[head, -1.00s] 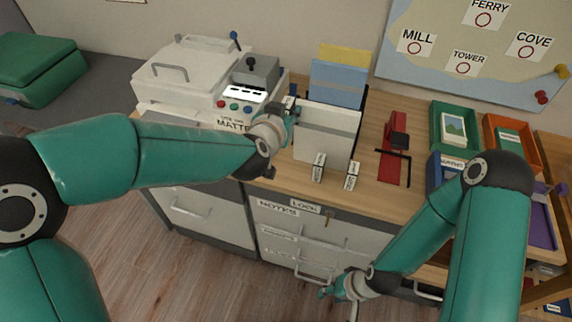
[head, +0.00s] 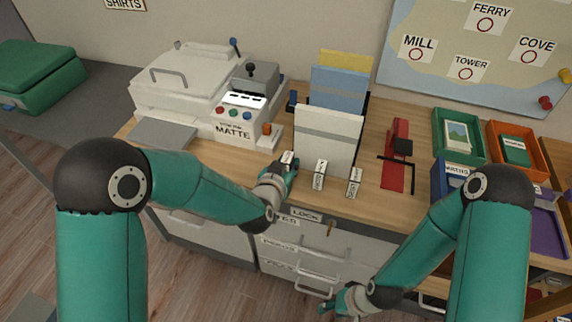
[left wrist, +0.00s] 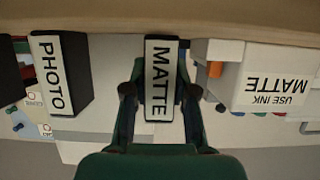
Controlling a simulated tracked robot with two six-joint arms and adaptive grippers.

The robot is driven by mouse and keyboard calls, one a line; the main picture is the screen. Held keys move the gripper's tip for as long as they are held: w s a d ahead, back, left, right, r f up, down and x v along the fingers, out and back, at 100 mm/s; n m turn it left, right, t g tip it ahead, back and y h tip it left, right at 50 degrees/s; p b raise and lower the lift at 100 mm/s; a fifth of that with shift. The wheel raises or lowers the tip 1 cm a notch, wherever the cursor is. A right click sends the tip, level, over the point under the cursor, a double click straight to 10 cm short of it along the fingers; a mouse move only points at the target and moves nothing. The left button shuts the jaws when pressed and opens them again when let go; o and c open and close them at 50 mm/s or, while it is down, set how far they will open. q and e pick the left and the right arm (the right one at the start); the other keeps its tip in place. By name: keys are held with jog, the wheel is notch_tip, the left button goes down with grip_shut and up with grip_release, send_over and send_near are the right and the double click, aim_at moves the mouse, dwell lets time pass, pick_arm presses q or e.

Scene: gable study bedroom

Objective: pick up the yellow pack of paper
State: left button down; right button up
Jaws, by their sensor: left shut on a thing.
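The yellow pack of paper (head: 346,61) stands upright at the back of a row on the desk; only its top edge shows above the blue pack (head: 338,86). A white pack (head: 327,138) stands in front of them. My left gripper (head: 290,168) is at the desk's front, left of the white pack's foot and well away from the yellow pack. It is shut on a small block labelled MATTE (left wrist: 160,80), which sits between its fingers in the left wrist view. My right gripper (head: 346,300) hangs low before the drawers; its fingers are too small to judge.
Blocks with labels (head: 319,175) (head: 354,182) stand before the white pack; one reads PHOTO (left wrist: 60,72). A white printer (head: 185,88) is left. A red stapler-like tool (head: 396,165) and green (head: 440,135) and orange trays (head: 497,140) are right.

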pick_arm(q)
jog(key=shift+f, duration=0.15)
jog(key=c, duration=0.9)
grip_release()
jog(key=shift+c, duration=0.2)
